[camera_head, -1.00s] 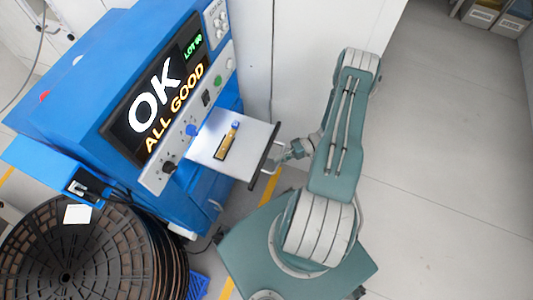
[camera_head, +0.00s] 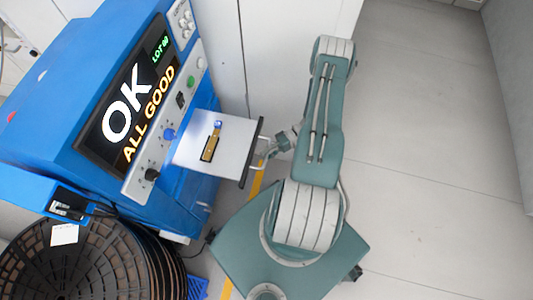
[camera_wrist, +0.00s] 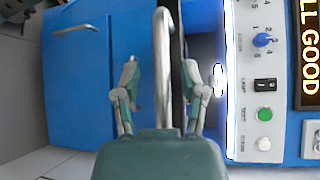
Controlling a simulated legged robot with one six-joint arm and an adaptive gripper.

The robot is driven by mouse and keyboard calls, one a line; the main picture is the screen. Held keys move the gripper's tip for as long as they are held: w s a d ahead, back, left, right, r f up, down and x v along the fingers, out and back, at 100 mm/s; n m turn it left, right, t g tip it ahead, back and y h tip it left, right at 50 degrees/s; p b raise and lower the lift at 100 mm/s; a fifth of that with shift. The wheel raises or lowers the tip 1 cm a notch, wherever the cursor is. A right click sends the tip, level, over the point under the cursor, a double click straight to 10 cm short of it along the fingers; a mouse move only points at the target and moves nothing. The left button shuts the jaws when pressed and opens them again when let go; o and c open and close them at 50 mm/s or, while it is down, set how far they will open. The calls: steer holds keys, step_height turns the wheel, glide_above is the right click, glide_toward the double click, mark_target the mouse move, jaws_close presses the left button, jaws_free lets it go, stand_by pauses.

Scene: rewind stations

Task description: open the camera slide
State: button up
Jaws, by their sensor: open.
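The camera slide (camera_head: 235,135) is a flat pale tray standing out of the front of the blue station (camera_head: 60,110), with a dark front edge and a metal handle. A small brass-coloured piece with a blue end (camera_head: 211,147) lies on the tray. My gripper (camera_head: 268,155) is at the handle on the tray's outer side. In the wrist view the handle (camera_wrist: 163,50) is a rounded metal bar running between the two fingers of my gripper (camera_wrist: 163,72). The fingers are open, one on each side of the bar, with visible gaps.
The station's screen (camera_head: 133,107) reads OK, ALL GOOD, above a panel of knobs and buttons (camera_head: 168,133). A large dark reel (camera_head: 50,262) stands at lower left. A white cabinet (camera_head: 265,50) is behind the slide. Grey floor at right (camera_head: 430,150) is clear.

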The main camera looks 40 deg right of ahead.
steer(key=s+d+r, duration=0.1)
steer(key=d, duration=1)
steer(key=shift+s+d+r, duration=0.25)
steer(key=shift+s+d, duration=0.1)
steer(key=shift+d, duration=0.05)
